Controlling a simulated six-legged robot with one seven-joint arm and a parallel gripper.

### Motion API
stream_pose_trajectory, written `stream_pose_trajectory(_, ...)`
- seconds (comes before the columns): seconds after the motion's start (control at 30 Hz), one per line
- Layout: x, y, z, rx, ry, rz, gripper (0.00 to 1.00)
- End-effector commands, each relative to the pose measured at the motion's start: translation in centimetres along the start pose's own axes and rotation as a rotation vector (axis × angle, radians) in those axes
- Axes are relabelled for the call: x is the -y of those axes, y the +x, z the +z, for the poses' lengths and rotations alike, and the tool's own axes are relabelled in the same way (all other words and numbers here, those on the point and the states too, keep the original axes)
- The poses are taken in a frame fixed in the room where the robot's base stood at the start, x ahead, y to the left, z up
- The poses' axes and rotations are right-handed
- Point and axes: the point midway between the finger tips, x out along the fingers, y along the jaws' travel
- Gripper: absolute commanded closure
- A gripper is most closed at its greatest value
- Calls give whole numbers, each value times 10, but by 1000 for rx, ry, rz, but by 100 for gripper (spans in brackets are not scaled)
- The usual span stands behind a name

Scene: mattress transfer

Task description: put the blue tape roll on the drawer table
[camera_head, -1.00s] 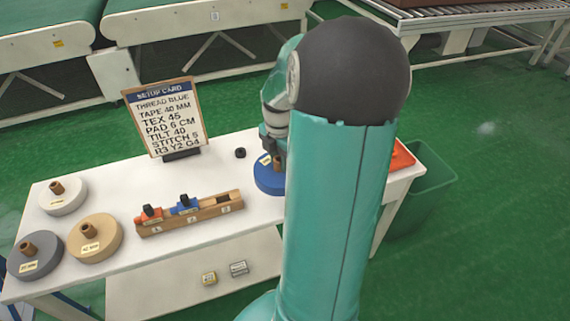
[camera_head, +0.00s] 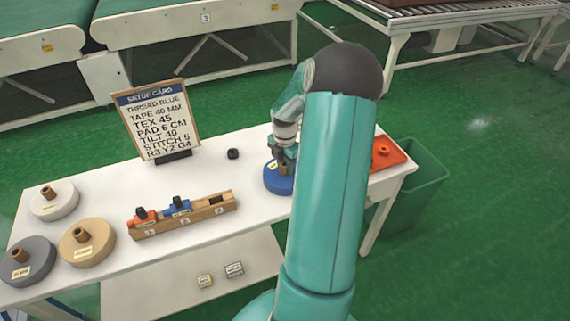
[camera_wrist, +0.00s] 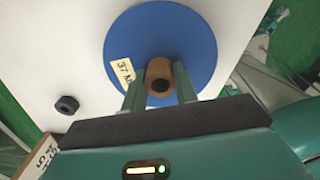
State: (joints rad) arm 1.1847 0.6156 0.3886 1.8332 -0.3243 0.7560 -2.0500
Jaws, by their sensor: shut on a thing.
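The blue tape roll (camera_head: 277,182) lies flat on the white table (camera_head: 240,160), right of the wooden rack. The wrist view shows the blue roll (camera_wrist: 195,35) from above, with a brown core and a cream label reading about "37 M". My gripper (camera_wrist: 160,82) is over the roll, its two green fingers closed on either side of the brown core. In the head view my gripper (camera_head: 281,160) comes down onto the roll, and my arm hides part of the table. No drawer table can be made out.
White, tan (camera_head: 87,243) and grey (camera_head: 27,262) rolls stand at the left. A wooden rack (camera_head: 182,216) holds orange and blue pieces. A setup card (camera_head: 157,120), small black ring (camera_head: 233,154), orange tray (camera_head: 388,153) and green bin (camera_head: 415,185) are nearby.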

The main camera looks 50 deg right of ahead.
Motion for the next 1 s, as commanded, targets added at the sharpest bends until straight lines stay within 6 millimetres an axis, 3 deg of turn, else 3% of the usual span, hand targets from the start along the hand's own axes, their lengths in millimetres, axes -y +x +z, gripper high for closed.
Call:
stream_pose_trajectory(0.27, 0, 2, 0, 0, 0, 1, 100)
stream_pose_trajectory(0.3, 0, 2, 0, 0, 0, 0, 63)
stream_pose_trajectory(0.4, 0, 2, 0, 0, 0, 0, 49)
stream_pose_trajectory(0.77, 0, -5, 0, 2, 0, 1, 49)
stream_pose_trajectory(1.0, 0, -46, 1, 5, 1, 3, 49)
